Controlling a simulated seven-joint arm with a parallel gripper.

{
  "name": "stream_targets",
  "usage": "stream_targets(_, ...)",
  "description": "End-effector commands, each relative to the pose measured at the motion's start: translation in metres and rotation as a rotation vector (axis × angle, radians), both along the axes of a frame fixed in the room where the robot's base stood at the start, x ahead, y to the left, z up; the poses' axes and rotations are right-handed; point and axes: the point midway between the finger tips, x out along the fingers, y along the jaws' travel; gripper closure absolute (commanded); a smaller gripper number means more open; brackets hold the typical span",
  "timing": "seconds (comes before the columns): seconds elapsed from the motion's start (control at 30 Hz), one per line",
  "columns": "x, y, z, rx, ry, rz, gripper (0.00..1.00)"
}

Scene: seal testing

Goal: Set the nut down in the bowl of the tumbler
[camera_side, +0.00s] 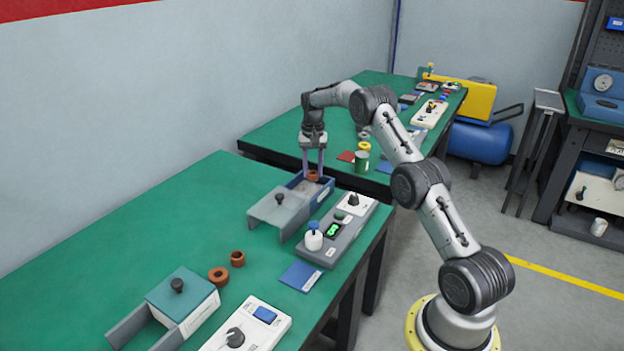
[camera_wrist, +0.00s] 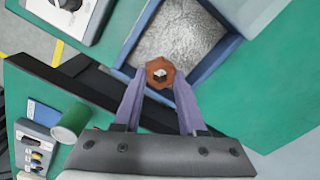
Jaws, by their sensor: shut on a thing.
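The nut (camera_side: 313,176) is a small copper-brown hexagonal piece with a hole. My gripper (camera_side: 313,173) points down and is shut on it; the nut also shows between the fingertips in the wrist view (camera_wrist: 160,73). The tumbler's bowl is a blue-walled rectangular tray (camera_side: 324,196) with grey grainy material inside. In the wrist view the nut overlaps the bowl's near corner, with the grey bed (camera_wrist: 175,30) beyond it. The exact height of the nut above the bowl is hard to tell. A grey cover (camera_side: 268,214) with a black knob sits beside the bowl's opening.
A control unit (camera_side: 330,245) with knob and white bottle stands right of the tumbler. A second table behind holds a green can (camera_side: 361,162). The green tabletop at left is clear.

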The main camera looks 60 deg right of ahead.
Motion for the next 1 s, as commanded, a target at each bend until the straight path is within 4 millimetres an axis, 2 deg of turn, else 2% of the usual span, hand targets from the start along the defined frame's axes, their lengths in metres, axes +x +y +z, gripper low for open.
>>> stream_targets(0.2, 0.006, -0.004, -0.010, 0.000, 0.000, 0.000, 1.00)
stream_targets(0.4, 0.005, -0.004, -0.036, 0.000, 0.000, 0.000, 1.00)
stream_targets(0.8, 0.005, -0.004, -0.041, -0.001, -0.001, 0.000, 1.00)
stream_targets(0.83, 0.005, -0.004, -0.041, -0.001, -0.001, 0.000, 0.54)
stream_targets(0.97, 0.005, -0.004, -0.041, 0.000, 0.000, 0.000, 0.31)
stream_targets(1.0, 0.005, -0.004, -0.041, 0.000, 0.000, 0.000, 0.30)
